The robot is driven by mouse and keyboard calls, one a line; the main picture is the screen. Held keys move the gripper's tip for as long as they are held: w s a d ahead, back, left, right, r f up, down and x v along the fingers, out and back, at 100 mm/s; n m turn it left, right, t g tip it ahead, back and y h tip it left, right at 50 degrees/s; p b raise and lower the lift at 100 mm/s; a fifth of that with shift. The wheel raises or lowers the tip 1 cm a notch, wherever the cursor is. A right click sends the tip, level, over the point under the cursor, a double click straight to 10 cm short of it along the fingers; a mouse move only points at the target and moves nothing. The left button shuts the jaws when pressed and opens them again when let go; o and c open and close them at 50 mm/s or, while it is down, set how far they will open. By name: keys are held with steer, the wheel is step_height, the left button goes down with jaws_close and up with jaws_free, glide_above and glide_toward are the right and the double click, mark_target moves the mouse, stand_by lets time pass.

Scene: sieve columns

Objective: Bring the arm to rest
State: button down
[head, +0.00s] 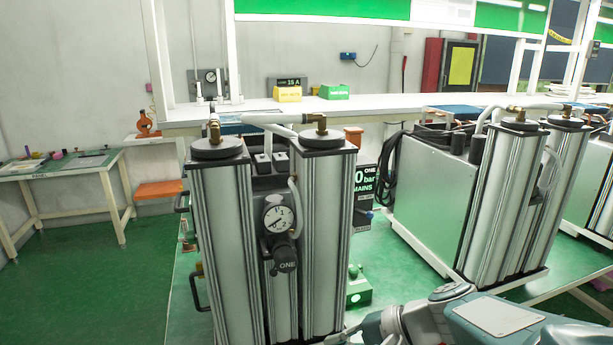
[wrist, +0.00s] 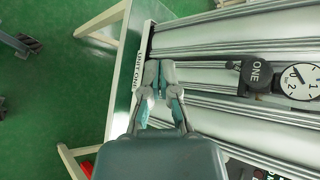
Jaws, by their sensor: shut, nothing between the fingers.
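My arm (head: 500,318) reaches in from the bottom right of the head view, low in front of the sieve columns. Its far end passes close to the foot of the nearest column unit and is partly cut off by the lower edge. In the wrist view my gripper (wrist: 159,68) is shut and empty, its grey and teal fingertips together. The fingers appear beside the lower end of the silver column unit (wrist: 220,45); whether they touch it I cannot tell. The same unit stands upright in the head view (head: 222,230), with a round gauge (head: 278,217) and a black knob marked ONE (head: 285,256).
A second column unit (head: 500,200) stands to the right, with green floor (head: 395,270) between the units. A green block (head: 358,290) sits beside the near unit. A white workbench (head: 380,105) runs behind. A small table (head: 60,167) stands at the left.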

steer(key=s+d+r+n+t+h, duration=0.1)
steer(key=s+d+n+t+h, duration=0.1)
steer(key=s+d+n+h, duration=0.6)
steer(key=s+d+h, duration=0.2)
steer(key=s+h, duration=0.1)
steer(key=shift+s+t, duration=0.2)
steer(key=shift+t, duration=0.2)
steer(key=shift+a, duration=0.1)
